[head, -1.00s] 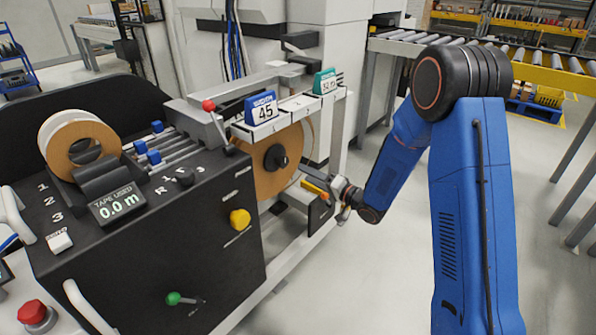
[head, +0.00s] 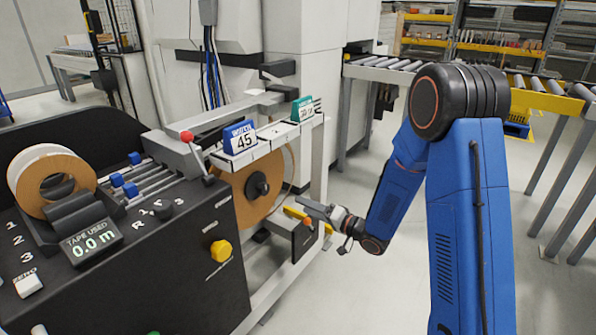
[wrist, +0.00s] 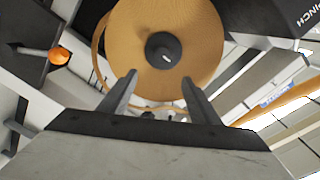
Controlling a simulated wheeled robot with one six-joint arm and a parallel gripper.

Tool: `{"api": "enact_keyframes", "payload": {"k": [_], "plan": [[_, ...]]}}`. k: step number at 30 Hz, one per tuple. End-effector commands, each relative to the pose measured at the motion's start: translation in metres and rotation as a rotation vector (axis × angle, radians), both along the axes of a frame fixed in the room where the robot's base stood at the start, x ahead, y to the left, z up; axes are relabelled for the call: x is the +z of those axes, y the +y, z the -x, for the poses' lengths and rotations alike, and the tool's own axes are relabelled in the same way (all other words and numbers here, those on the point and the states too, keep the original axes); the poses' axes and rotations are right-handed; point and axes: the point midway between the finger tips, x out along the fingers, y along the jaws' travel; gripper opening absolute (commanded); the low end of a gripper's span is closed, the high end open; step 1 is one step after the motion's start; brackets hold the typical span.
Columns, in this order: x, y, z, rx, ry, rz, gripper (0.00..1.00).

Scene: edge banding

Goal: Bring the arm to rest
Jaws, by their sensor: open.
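My blue arm (head: 467,220) stands at the right of the head view and bends down and left to my gripper (head: 318,208). The gripper is in front of the edge banding machine, just right of a large tan tape roll (head: 240,190) on a black hub. In the wrist view the two fingers of my gripper (wrist: 160,92) are spread apart with nothing between them. The tape roll (wrist: 140,40) fills the space beyond the fingertips. I cannot tell the exact gap between fingertips and roll.
The black control panel (head: 110,265) at left carries a display reading 0.0 m. A blue 45 tag (head: 240,138) and a green tag (head: 302,109) stand on the rail above the roll. A roller conveyor (head: 400,74) runs behind. The floor (head: 345,290) below my gripper is clear.

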Motion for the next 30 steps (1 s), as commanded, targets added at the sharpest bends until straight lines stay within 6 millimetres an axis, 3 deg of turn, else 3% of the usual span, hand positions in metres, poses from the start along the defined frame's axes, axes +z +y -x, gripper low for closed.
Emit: {"api": "enact_keyframes", "payload": {"k": [9, 16, 23, 30], "plan": [[0.040, -0.045, -0.010, -0.180, -0.061, 0.301, 0.57], [0.070, -0.090, -0.001, -0.307, -0.061, 0.521, 0.57], [0.097, -0.136, 0.026, -0.408, -0.017, 0.717, 0.57], [0.121, -0.179, 0.073, -0.474, 0.064, 0.889, 0.57]]}}
